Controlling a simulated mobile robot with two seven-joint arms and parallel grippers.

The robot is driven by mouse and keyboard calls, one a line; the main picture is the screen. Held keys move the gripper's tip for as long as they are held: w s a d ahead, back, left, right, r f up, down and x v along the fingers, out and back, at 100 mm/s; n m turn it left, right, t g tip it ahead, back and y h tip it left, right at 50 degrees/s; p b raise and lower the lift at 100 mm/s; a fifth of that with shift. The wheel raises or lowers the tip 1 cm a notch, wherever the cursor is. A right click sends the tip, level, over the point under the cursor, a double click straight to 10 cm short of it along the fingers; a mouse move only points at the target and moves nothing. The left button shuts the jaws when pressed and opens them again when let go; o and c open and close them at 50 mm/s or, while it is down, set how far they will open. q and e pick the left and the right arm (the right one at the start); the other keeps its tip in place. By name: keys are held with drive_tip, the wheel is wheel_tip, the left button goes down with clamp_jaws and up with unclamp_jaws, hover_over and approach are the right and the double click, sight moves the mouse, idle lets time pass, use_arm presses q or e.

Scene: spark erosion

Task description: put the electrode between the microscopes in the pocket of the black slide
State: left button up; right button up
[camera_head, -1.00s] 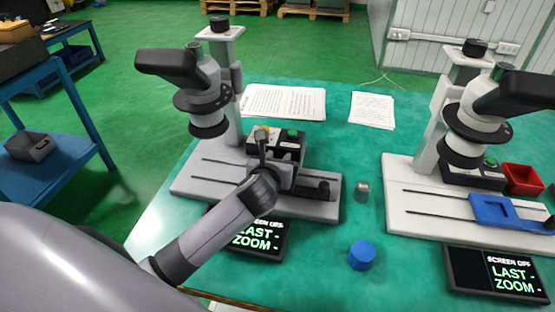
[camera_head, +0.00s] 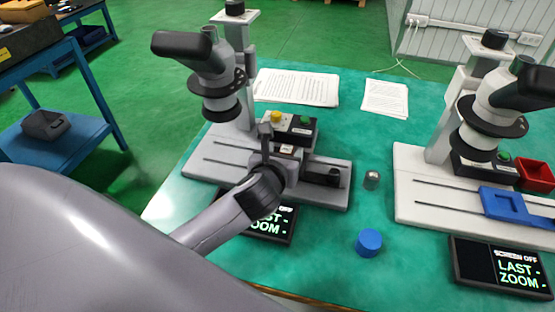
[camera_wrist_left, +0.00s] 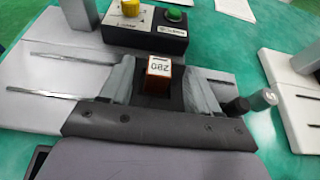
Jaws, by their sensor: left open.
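A small copper-coloured electrode (camera_wrist_left: 158,72) with a white numbered top stands on the black slide (camera_wrist_left: 160,101) in the left wrist view. It looks upright and in the pocket area, but its depth there is hidden. My left gripper (camera_wrist_left: 157,68) is open, with a finger on either side of the electrode and gaps visible. In the head view, my left gripper (camera_head: 277,148) is over the left microscope's base, hiding part of the black slide (camera_head: 322,174). The left microscope (camera_head: 220,85) and right microscope (camera_head: 490,120) stand either side. My right gripper is not in view.
A grey metal cylinder (camera_head: 371,180) and a blue cylinder (camera_head: 369,242) stand between the bases. A control box with yellow and green knobs (camera_head: 289,130) is behind my gripper. The blue slide (camera_head: 503,206) is on the right base. Papers (camera_head: 298,87) lie behind.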

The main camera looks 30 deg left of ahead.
use_arm(q)
drive_tip(key=v, duration=0.6)
idle(0.5)
